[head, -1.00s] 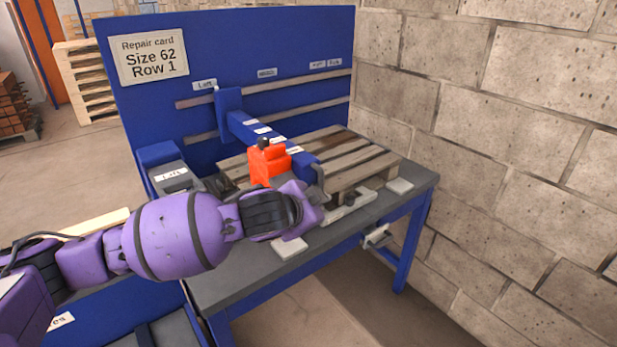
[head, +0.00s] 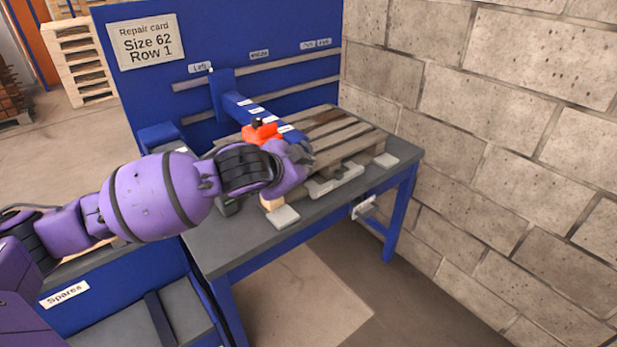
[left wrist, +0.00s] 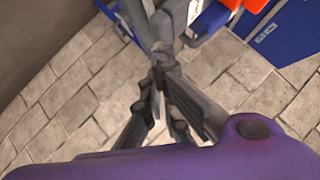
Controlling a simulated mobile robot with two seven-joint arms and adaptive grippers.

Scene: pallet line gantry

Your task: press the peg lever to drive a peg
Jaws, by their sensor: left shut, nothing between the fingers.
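A red-orange tool head (head: 262,133) with a dark knob on top sits on the blue gantry beam (head: 238,104) over the pallet. Its lower part is hidden behind my left wrist. In the left wrist view the red-orange part (left wrist: 252,5) shows at the top right edge. My left gripper (left wrist: 163,68) is shut and empty; its grey fingers converge near the middle of that view. Grey metal parts lie just beyond the fingertips, and I cannot tell whether they touch or which is the peg lever. In the head view the fingers are mostly hidden beyond my purple wrist. My right gripper is out of view.
The wooden pallet (head: 352,140) lies on the grey bench (head: 245,243). A blue back panel (head: 225,45) carries a repair card (head: 147,41) reading "Size 62 Row 1". A block wall (head: 500,130) bounds the right side. A "Spares" label (head: 64,293) shows at lower left.

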